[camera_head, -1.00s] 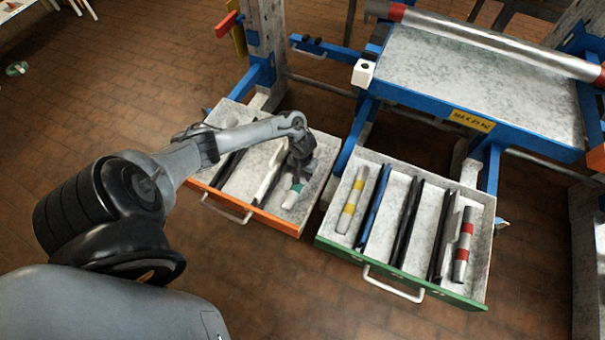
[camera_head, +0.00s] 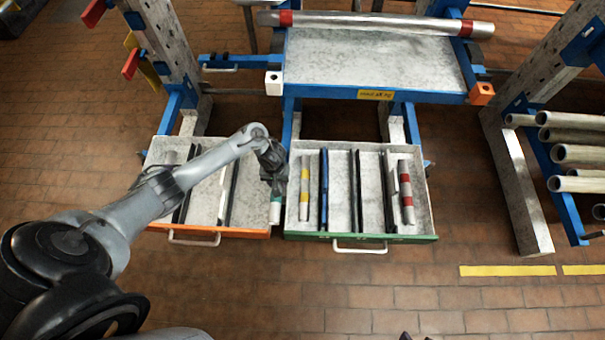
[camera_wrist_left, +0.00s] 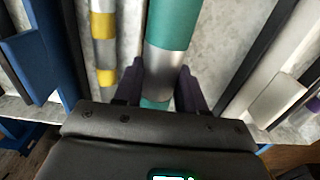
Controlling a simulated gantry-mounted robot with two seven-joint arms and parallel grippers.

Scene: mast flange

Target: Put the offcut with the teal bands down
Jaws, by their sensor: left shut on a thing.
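My left gripper (camera_head: 272,178) is shut on the offcut with the teal bands (camera_head: 276,212), a short grey pipe piece. In the head view it hangs by the right wall of the orange-fronted drawer (camera_head: 250,233), beside the green-fronted drawer (camera_head: 310,236). In the left wrist view the teal-banded offcut (camera_wrist_left: 166,62) runs between the two fingers (camera_wrist_left: 160,90) and looks much nearer than the drawer floor. Its far end is cut off there. Two small dark tips at the head view's bottom edge may be my right gripper (camera_head: 416,337); their state is unclear.
A yellow-banded offcut (camera_head: 304,190) lies in the green drawer's left compartment, a red-banded offcut (camera_head: 406,190) in its right one. Dark and blue dividers (camera_head: 324,190) stand between. A long red-banded pipe (camera_head: 375,22) lies across the blue rack behind.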

